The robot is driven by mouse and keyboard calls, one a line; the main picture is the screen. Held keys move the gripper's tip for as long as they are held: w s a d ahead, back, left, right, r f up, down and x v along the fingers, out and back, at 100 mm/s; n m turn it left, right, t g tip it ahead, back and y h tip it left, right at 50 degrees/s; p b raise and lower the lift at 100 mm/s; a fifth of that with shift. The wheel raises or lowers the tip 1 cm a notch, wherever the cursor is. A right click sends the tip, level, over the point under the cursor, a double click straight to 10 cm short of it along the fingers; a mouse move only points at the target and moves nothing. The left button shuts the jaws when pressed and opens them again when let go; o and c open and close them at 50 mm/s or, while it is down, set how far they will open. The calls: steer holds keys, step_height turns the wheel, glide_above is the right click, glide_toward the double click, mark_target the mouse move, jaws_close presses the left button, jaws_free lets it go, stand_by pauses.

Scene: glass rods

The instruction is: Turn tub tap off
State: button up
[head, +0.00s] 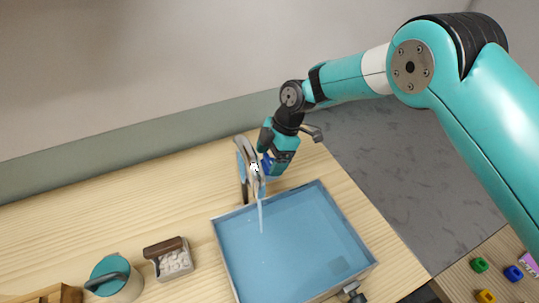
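The metal tap (242,160) stands at the back-left edge of the tub, with an arched neck. A thin pale stream of water (261,216) runs from its spout into the tub (221,258), a square basin with blue inside. My gripper (267,165) is at the tap, close to the right side of its arched neck. A small blue part shows by the gripper's end. The tap's handle is not clearly visible, and the fingers are too small and hidden to show whether they are open or touching the tap.
A teal-lidded pot (122,287) and a brown-handled brush-like item (172,260) stand left of the tub. A wooden box edge (50,294) is at lower left. A metal fitting (352,292) sits at the tub's front-right corner. Small coloured blocks (480,265) lie on another surface at right.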

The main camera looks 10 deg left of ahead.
steer(key=c, duration=0.8)
steer(key=shift+f+m+b, duration=0.1)
steer(key=shift+m+b, duration=0.2)
steer(key=shift+b, duration=0.2)
steer(key=m+t+b, duration=0.1)
steer(key=m+b, duration=0.1)
steer(key=b, duration=0.1)
steer(key=shift+f+m+y, duration=0.15)
steer(key=shift+m+y, duration=0.25)
steer(key=m+t+b, duration=0.2)
steer(key=m+b, duration=0.2)
steer(key=m, duration=0.1)
steer(key=shift+s+b, duration=0.15)
steer(key=shift+b, duration=0.2)
steer(key=m+t+b, duration=0.2)
steer(key=m, duration=0.3)
steer(key=shift+s, duration=0.1)
steer(key=shift+r+m+t+h+b, duration=0.1)
steer(key=shift+m+t+h+b, duration=0.25)
steer(key=shift+m, duration=0.75)
steer(key=shift+r+m+t+h+b, duration=0.15)
steer(key=shift+m+h+b, duration=0.35)
steer(key=shift+m, duration=0.6)
steer(key=o, duration=0.9)
